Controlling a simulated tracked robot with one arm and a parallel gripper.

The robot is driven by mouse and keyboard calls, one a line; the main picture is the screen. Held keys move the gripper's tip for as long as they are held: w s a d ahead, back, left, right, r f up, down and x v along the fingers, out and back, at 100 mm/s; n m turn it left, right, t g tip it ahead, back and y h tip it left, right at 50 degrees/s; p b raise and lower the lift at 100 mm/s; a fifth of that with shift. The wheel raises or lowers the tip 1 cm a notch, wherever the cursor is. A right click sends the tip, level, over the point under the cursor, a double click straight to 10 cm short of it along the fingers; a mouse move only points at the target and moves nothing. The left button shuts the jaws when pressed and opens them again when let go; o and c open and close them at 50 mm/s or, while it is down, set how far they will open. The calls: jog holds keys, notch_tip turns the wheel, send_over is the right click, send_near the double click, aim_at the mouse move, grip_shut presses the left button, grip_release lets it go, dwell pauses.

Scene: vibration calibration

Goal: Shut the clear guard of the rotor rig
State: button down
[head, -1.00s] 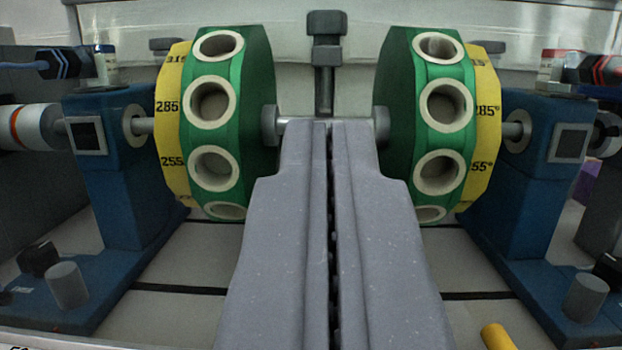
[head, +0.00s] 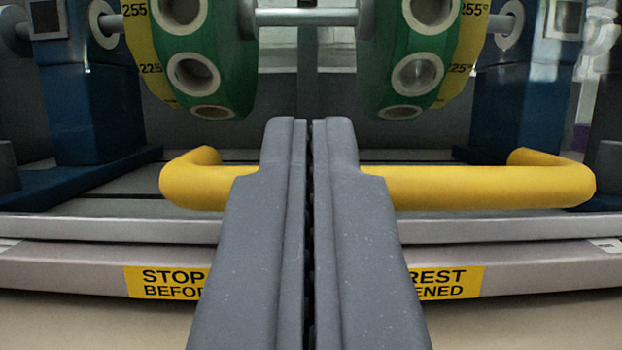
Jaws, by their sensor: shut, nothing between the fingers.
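My gripper (head: 311,125) is shut and empty, pointing at the rig from the front. Its fingers overlap the middle of a yellow bar handle (head: 480,187) and hide that part; I cannot tell whether they touch it. The handle runs left to right, low in front of the rotor rig, with bent ends. The rotor's two green discs (head: 200,72) with pale-ringed holes and yellow scale rims sit on a steel shaft (head: 305,17) above. The clear guard itself is hard to make out; pale glare at the upper right may be its panel. I cannot tell how far it is closed.
Blue bearing blocks (head: 103,110) stand on both sides of the discs. A grey front ledge (head: 540,228) runs below the handle. A yellow warning label (head: 445,282) is on the rig's front face, its middle hidden by my fingers.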

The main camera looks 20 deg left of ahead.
jog(key=s+d+f+p, duration=0.3)
jog(key=s+f, duration=0.4)
jog(key=f, duration=0.1)
jog(key=w+d+r+n+g+h+p, duration=0.1)
jog(key=w+r, duration=0.2)
jog(key=r, duration=0.4)
jog(key=w+d+r+n+g+h+p, duration=0.1)
jog(key=w+d+r, duration=0.15)
jog(key=r, duration=0.55)
jog(key=d+r+m+h+p, duration=0.1)
jog(key=d+r+h, duration=0.1)
jog(key=r, duration=0.7)
jog(key=d+r+m+h+p, duration=0.1)
jog(key=d+r+h, duration=0.15)
jog(key=r, duration=0.65)
jog(key=s+d+r+m+g+h+p, duration=0.1)
jog(key=s+r+m+h, duration=0.1)
jog(key=s+r, duration=0.45)
jog(key=s+d+r+m+g+h+p, duration=0.1)
jog(key=s+r, duration=0.3)
jog(key=r, duration=0.6)
jog(key=s+a+r+m, duration=0.1)
jog(key=s+r, duration=0.4)
jog(key=s, duration=0.3)
jog(key=s+a+r+g+p, duration=0.1)
jog(key=s+r, duration=0.5)
jog(key=s, duration=0.1)
jog(key=shift+s+m+g, duration=0.3)
jog(key=shift+s+m, duration=0.1)
